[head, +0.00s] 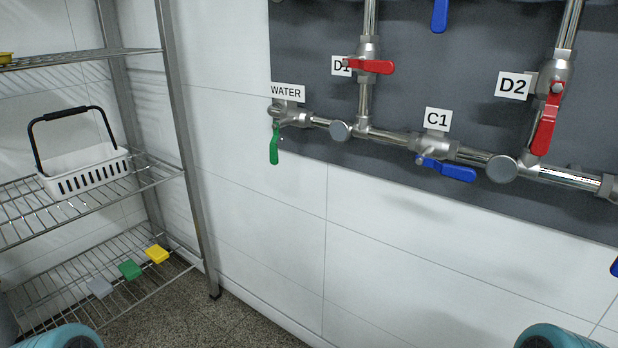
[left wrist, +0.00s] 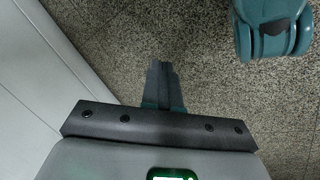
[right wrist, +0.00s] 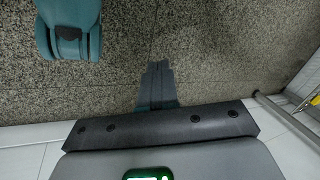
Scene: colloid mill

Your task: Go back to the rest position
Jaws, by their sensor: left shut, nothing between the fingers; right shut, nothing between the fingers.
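My left gripper (left wrist: 162,82) shows in the left wrist view with its fingers together and nothing between them, over the speckled floor. My right gripper (right wrist: 159,84) shows in the right wrist view, also closed and empty over the floor. Neither gripper shows in the head view. There, only teal rounded parts of my own body stand at the bottom left and bottom right edges. Neither gripper touches anything that I can see.
A wire shelf rack (head: 182,135) with a white basket (head: 85,170) stands at left. Its low shelf holds grey, green (head: 130,269) and yellow (head: 156,254) pieces. Pipes with a green WATER handle (head: 274,146), blue C1 handle (head: 446,170) and red handles run along the wall panel (head: 320,60).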

